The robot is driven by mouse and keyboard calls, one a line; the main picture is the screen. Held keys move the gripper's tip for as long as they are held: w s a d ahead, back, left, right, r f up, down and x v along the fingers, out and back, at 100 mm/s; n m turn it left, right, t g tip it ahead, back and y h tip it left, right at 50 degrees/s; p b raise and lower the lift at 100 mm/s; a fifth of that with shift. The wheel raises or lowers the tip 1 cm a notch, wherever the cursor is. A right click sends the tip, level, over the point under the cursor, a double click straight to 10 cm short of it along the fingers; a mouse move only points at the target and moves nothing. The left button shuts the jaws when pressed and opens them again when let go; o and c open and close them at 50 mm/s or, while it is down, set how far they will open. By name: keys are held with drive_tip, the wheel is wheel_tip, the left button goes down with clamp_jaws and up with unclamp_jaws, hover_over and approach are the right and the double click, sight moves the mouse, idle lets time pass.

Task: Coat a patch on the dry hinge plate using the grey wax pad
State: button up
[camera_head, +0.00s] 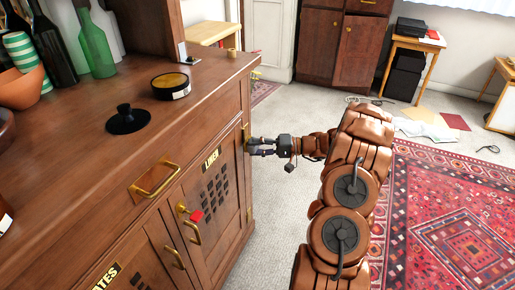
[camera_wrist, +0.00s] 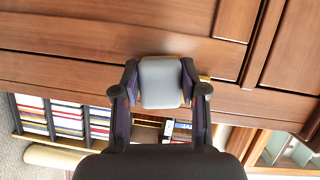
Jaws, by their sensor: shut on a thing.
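My gripper (camera_head: 251,146) is at the right edge of the linen cupboard door, beside a brass hinge plate (camera_head: 245,130). In the wrist view my gripper (camera_wrist: 160,88) is shut on the grey wax pad (camera_wrist: 161,82), a rounded block between the two fingers. A thin yellowish edge of the hinge plate (camera_wrist: 204,78) shows beside the pad. The pad and fingers hide most of the plate. The pad is at or very near the plate; I cannot tell whether they touch. Any coating on the plate is hidden.
The wooden cabinet top (camera_head: 75,165) carries an open tin (camera_head: 171,86) with amber contents, a black knobbed lid (camera_head: 127,119) and several bottles. A brass drawer handle (camera_head: 155,180) and door handles stick out. Carpet (camera_head: 285,220) to the right is clear up to a red rug (camera_head: 455,200).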

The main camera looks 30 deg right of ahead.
drive_tip(key=shift+w+a, duration=0.3)
drive_tip(key=shift+w, duration=0.15)
idle(0.3)
drive_tip(key=shift+w+d+r+p, duration=0.1)
drive_tip(key=shift+w+d+r, duration=0.2)
drive_tip(key=shift+d, duration=0.25)
drive_tip(key=shift+w+d+r+p, duration=0.1)
drive_tip(key=shift+w+d+r, duration=0.15)
drive_tip(key=shift+w+d, duration=0.25)
drive_tip(key=shift+w+d+r+p, duration=0.1)
drive_tip(key=shift+w+d+r, duration=0.15)
drive_tip(key=shift+d, duration=0.4)
drive_tip(key=shift+s+a+f+b, duration=0.1)
drive_tip(key=shift+s+a+b, duration=0.25)
drive_tip(key=shift+a+b, duration=0.2)
drive_tip(key=shift+s+a+f+b, duration=0.1)
drive_tip(key=shift+s+a+b, duration=0.2)
drive_tip(key=shift+a+b, duration=0.25)
drive_tip(key=shift+s+a+r+b, duration=0.2)
drive_tip(key=shift+s+a+b, duration=0.2)
drive_tip(key=shift+a, duration=0.25)
drive_tip(key=shift+r, duration=0.85)
drive_tip(key=shift+w+d+p, duration=0.3)
drive_tip(key=shift+w+d, duration=0.2)
drive_tip(key=shift+d, duration=0.4)
drive_tip(key=shift+w+d+p, duration=0.3)
drive_tip(key=shift+w+d, duration=0.15)
drive_tip(key=shift+d, duration=0.45)
